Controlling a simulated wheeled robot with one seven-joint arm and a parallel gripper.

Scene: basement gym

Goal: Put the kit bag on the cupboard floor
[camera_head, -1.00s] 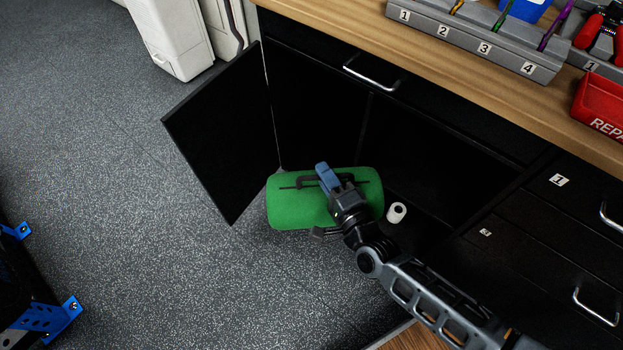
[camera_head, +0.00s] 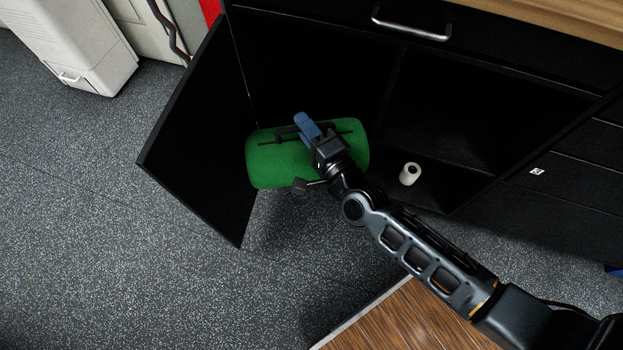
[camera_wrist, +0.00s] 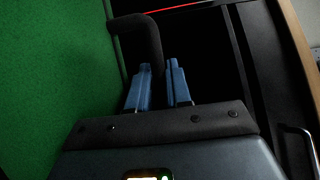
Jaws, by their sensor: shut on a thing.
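The kit bag (camera_head: 277,163) is a green rounded cylinder with a dark handle. In the head view it is at the open front of the black cupboard, beside the door's inner side. My gripper (camera_head: 303,124) is shut on its handle from above. In the wrist view, the blue fingers of my gripper (camera_wrist: 160,82) are on either side of the dark handle (camera_wrist: 136,32), and the green bag (camera_wrist: 50,85) fills the left. The cupboard floor (camera_head: 440,188) shows right of the bag. I cannot tell whether the bag touches it.
The cupboard door (camera_head: 200,135) stands open at the left. A white roll (camera_head: 410,174) is on the cupboard floor, right of the bag. Closed drawers (camera_head: 565,185) are at the right. A pale cabinet (camera_head: 75,45) stands back left. The speckled floor in front is clear.

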